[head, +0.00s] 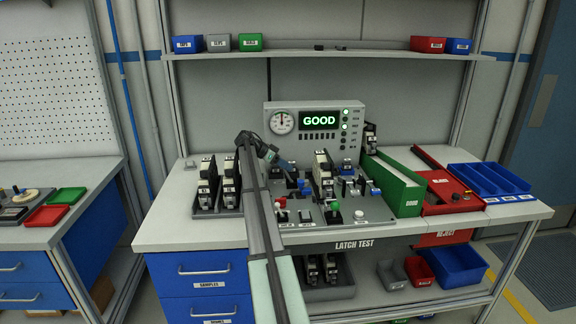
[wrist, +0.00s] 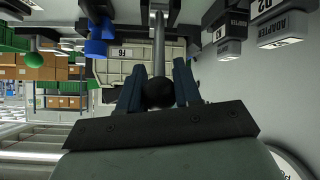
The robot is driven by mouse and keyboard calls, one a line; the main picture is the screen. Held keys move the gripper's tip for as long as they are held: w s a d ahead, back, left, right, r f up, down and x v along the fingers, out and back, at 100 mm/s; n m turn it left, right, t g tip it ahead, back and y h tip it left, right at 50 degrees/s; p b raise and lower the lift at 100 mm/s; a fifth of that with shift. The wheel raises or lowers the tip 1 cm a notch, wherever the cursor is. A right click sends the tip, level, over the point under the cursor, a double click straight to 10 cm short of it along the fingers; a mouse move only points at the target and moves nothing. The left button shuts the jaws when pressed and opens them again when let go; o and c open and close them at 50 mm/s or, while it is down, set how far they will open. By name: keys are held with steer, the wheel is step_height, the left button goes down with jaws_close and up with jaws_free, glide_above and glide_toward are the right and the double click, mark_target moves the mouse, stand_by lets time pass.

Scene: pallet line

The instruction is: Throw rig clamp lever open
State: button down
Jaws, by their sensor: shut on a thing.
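In the wrist view my gripper (wrist: 158,90) has its two blue fingers closed on a black ball knob (wrist: 158,93) at the end of a metal lever (wrist: 158,45). The lever's foot is at the top edge of that view. In the head view my gripper (head: 268,154) is at the left part of the latch test rig, below the gauge. The fingertips and the held knob are too small and covered to make out there. The grey rig plate (head: 300,238) carries several small levers and clamps. My own arm crosses in front of its left side.
A test box (head: 350,115) reading GOOD stands behind the rig. Black units in a holder (head: 206,184) stand left of my arm. A green bin (head: 403,185), a red reject tray (head: 445,190) and blue bins (head: 492,181) are at right. A green knob (head: 335,206) stands on the rig's front.

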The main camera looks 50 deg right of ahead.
steer(key=shift+w+a+f, duration=0.1)
steer(key=shift+w+a, duration=0.05)
stand_by(0.5)
steer(key=c, duration=0.8)
jaws_free()
step_height(320, 180, up, 10)
stand_by(0.6)
